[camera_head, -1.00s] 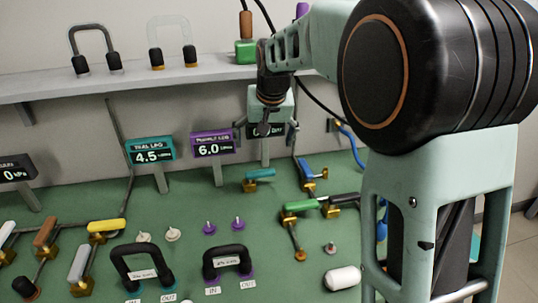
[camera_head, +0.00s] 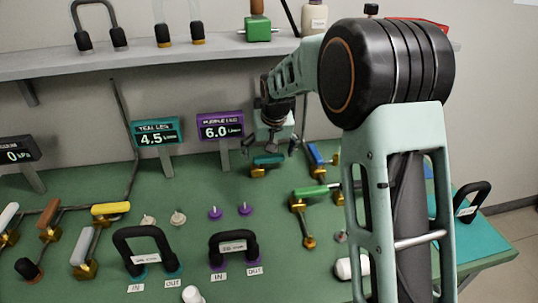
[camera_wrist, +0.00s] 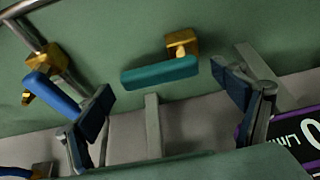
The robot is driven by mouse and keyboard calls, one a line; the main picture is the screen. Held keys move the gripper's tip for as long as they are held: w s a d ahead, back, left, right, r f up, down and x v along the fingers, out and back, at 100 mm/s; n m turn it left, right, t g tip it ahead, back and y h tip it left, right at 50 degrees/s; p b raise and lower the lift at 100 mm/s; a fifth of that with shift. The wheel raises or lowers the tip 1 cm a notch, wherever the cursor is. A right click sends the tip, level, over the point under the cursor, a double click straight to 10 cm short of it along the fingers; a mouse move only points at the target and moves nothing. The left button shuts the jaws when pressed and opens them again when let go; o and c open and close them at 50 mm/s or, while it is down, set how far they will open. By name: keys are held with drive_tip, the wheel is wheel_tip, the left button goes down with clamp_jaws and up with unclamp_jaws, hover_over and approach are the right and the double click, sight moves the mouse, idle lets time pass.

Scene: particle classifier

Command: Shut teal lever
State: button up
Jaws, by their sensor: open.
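The teal lever (camera_head: 268,161) sits on a brass valve body at the back of the green board, right of the purple display. In the wrist view the teal lever (camera_wrist: 160,73) lies nearly level, with its brass body (camera_wrist: 182,42) at its right end. My gripper (camera_head: 273,143) is just above and behind the lever in the head view. In the wrist view my gripper (camera_wrist: 170,105) is open, its two dark pads apart on either side of the lever's handle. Nothing is between the pads, and I cannot tell whether either touches the lever.
A blue lever (camera_head: 316,154) stands close to the right of the teal one; it also shows in the wrist view (camera_wrist: 52,95). A green lever (camera_head: 310,191) lies nearer. The purple display (camera_head: 221,131) and teal display (camera_head: 158,136) stand left. A shelf (camera_head: 150,56) runs above.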

drive_tip(key=c, duration=1.7)
drive_tip(key=m, duration=0.1)
drive_tip(key=s+m+h, duration=0.1)
drive_tip(key=m, duration=0.1)
drive_tip(key=m+h, duration=0.1)
drive_tip(key=m, duration=0.1)
drive_tip(key=shift+s+a, duration=0.25)
drive_tip(key=shift+s, duration=0.05)
drive_tip(key=m, duration=0.1)
drive_tip(key=s+m+h, duration=0.1)
drive_tip(key=m, duration=0.1)
drive_tip(key=a+m+g, duration=0.1)
drive_tip(key=m, duration=0.1)
drive_tip(key=shift+s+h+p, duration=0.15)
drive_tip(key=shift+h+p, duration=0.15)
drive_tip(key=shift+s+f+m, duration=0.1)
drive_tip(key=shift+m, duration=0.3)
